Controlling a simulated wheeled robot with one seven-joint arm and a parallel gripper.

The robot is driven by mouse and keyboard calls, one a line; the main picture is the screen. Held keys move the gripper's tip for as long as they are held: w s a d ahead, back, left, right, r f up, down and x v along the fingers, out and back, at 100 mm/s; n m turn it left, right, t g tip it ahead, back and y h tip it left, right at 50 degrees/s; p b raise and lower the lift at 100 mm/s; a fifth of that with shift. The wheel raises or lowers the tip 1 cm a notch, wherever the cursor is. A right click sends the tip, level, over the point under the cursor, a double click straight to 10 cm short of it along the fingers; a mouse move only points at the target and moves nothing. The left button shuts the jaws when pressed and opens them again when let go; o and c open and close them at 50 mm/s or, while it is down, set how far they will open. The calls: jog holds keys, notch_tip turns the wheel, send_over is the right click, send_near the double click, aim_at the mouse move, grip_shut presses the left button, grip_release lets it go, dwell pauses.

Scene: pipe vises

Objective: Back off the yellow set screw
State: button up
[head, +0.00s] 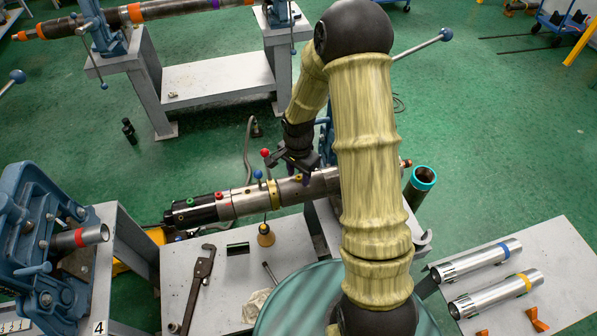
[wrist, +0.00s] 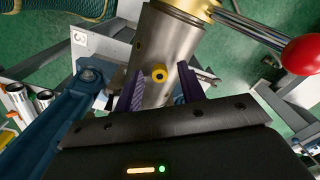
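A steel pipe tool (head: 240,201) lies across the bench, running under my gripper. The yellow set screw (wrist: 159,73) is a small yellow ring with a dark centre on the steel pipe (wrist: 166,45) in the wrist view. My gripper (head: 299,172) is over the pipe in the head view. In the wrist view its two purple fingers (wrist: 160,88) are apart, one on each side of the screw, with visible gaps to it. Nothing is held. How far the fingertips are above the pipe I cannot tell.
A yellow collar (head: 272,194) with ball-ended handles stands just left of my gripper; its red ball (wrist: 302,54) is at the right in the wrist view. A blue vise (wrist: 65,120) is close at the left. A wrench (head: 199,285) lies on the bench.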

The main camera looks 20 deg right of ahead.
grip_shut()
